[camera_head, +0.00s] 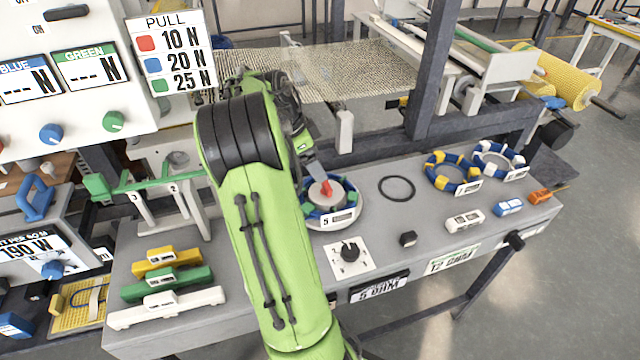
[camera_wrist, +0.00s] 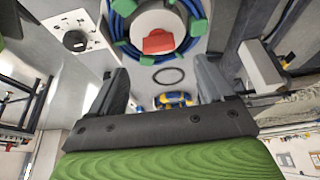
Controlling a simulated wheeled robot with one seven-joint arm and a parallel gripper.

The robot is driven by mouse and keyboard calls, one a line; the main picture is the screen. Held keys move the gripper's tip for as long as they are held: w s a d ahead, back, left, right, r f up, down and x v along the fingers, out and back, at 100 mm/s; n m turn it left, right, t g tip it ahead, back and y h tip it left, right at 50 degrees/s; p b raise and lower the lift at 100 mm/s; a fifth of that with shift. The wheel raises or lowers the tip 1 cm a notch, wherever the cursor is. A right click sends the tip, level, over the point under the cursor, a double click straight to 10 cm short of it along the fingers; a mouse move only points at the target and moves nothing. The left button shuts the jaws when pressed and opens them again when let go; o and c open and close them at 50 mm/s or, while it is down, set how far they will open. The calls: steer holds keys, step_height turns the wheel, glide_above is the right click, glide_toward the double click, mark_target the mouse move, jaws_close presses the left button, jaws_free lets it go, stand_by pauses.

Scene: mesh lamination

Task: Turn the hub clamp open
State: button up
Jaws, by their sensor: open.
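The hub clamp is a red block-like handle (camera_head: 326,188) on top of a round white hub (camera_head: 341,189), inside a ring with blue and green parts on the bench. The red handle also shows in the wrist view (camera_wrist: 158,42), at the top centre on the white hub. My gripper (camera_wrist: 162,78) is open and empty, its two dark fingers apart below the handle in that picture. In the head view my green arm reaches over the bench, with a finger close above the red handle; the rest of the gripper is hidden behind the arm. I cannot tell whether it touches.
A black knob on a white plate (camera_head: 349,252) stands in front of the hub. A black ring (camera_head: 397,188) and two finished-looking rings, blue-yellow (camera_head: 452,172) and blue-white (camera_head: 497,160), lie to the right. Dark posts and a mesh sheet (camera_head: 350,72) stand behind.

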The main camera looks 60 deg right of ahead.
mark_target(327, 183)
steer(key=b+x, duration=0.1)
steer(key=x, duration=0.6)
steer(key=shift+s+f+b, duration=0.15)
steer(key=shift+s+b, duration=0.05)
steer(key=shift+b, duration=0.1)
steer(key=shift+c, duration=0.2)
steer(key=c, duration=1)
